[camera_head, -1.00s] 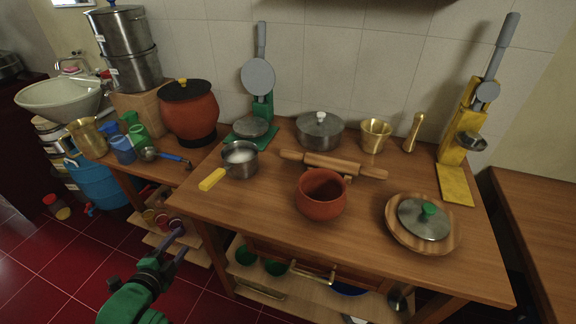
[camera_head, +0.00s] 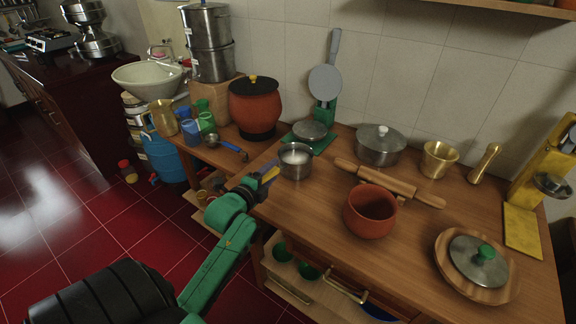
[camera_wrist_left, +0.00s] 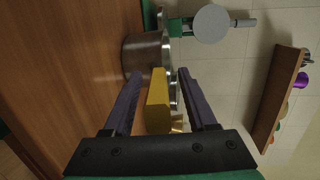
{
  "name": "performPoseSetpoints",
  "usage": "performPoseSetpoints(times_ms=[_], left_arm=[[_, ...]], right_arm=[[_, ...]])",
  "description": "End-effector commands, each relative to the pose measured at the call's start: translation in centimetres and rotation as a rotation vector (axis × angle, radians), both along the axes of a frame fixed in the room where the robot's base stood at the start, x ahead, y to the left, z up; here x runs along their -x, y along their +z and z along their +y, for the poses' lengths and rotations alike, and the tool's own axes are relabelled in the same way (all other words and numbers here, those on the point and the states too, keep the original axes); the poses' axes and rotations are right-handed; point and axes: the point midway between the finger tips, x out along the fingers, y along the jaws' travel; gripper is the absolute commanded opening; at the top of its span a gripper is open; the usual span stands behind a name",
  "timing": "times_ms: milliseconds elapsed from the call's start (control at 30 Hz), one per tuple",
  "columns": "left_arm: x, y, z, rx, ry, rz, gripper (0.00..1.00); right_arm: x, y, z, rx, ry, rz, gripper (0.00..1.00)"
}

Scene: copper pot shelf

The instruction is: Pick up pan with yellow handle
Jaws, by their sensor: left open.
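The small steel pan (camera_head: 296,161) with white contents stands on the wooden table near its left edge. Its yellow handle (camera_head: 272,174) points toward my left gripper (camera_head: 262,178), which is at the table's left edge and partly covers the handle. In the left wrist view the yellow handle (camera_wrist_left: 158,101) lies between the two open fingers of my left gripper (camera_wrist_left: 162,100), with a gap on each side. The steel pan body (camera_wrist_left: 147,55) is just beyond the fingertips. My right gripper does not show.
A clay pot (camera_head: 370,211), a rolling pin (camera_head: 388,185) and a lidded steel pot (camera_head: 379,146) stand to the pan's right. A green-based press (camera_head: 310,131) is behind it. A ladle (camera_head: 226,146) lies on the lower side table to the left.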

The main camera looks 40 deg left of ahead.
Motion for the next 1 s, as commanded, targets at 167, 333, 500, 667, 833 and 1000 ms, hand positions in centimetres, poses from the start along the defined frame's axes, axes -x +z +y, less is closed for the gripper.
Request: performPoseSetpoints(times_ms=[167, 333, 500, 667, 833, 1000], left_arm=[[-0.97, -0.25, 0.12, -0.001, 0.0, 0.001, 0.57], [-0.92, -0.26, 0.12, 0.0, 0.0, 0.001, 0.35], [-0.9, -0.26, 0.11, 0.0, 0.0, 0.001, 0.0], [-0.89, -0.24, 0.11, 0.0, 0.0, 0.001, 0.0], [-0.89, -0.24, 0.11, 0.001, 0.0, 0.001, 0.0], [-0.88, -0.25, 0.11, 0.001, 0.0, 0.001, 0.0]], right_arm=[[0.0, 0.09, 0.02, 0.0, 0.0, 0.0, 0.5], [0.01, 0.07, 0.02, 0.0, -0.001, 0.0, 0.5], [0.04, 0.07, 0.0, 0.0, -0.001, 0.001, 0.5], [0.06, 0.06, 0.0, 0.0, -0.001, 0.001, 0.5], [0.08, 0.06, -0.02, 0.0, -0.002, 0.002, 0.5], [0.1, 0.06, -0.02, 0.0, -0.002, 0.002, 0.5]])
